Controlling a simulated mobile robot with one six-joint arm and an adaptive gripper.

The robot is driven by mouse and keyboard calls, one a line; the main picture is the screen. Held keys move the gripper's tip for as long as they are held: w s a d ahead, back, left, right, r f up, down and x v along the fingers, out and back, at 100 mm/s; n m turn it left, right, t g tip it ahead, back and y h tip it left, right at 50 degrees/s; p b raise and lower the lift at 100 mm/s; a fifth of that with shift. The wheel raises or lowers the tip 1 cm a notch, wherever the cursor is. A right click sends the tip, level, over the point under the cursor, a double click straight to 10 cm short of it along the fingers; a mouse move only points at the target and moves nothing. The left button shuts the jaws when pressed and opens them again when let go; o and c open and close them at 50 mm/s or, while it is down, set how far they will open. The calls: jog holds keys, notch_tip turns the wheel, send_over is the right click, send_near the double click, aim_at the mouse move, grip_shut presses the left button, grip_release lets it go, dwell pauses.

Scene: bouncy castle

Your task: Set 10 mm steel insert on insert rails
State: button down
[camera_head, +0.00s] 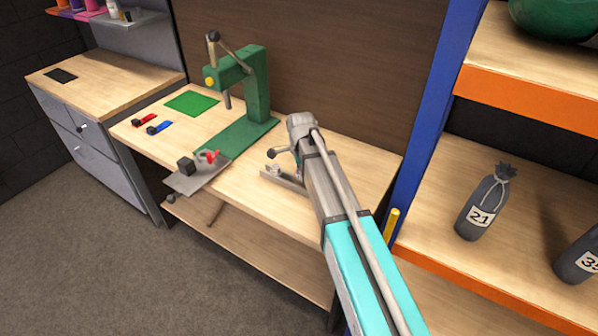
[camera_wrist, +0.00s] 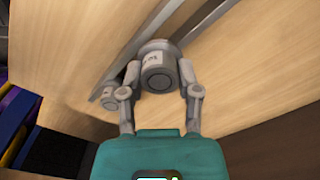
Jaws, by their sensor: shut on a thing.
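In the wrist view my gripper (camera_wrist: 158,84) is shut on a grey steel cylinder, the insert (camera_wrist: 157,58), with a small white label on its side. The grey insert rails (camera_wrist: 142,51) run diagonally across the wooden bench top beneath and beyond it. The held insert overlaps the rails in this view; I cannot tell whether it touches them. A smaller grey insert (camera_wrist: 110,98) with a pale label is at the left end of the rails. In the head view the rails (camera_head: 290,184) show left of my arm, and my arm hides the held insert.
A green press (camera_head: 257,88) stands left of my arm on the workbench (camera_head: 235,182). Nearby are a green mat (camera_head: 192,103), red and blue small items, and a grey plate with a dark block. A blue-framed shelf with numbered bags (camera_head: 483,205) stands close on the right.

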jog(key=shift+f+b, duration=1.3)
jog(key=shift+f, duration=0.05)
dwell(2.3)
dwell(0.4)
jog(key=shift+c, duration=1.1)
grip_release()
jog(key=shift+s+r, duration=0.1)
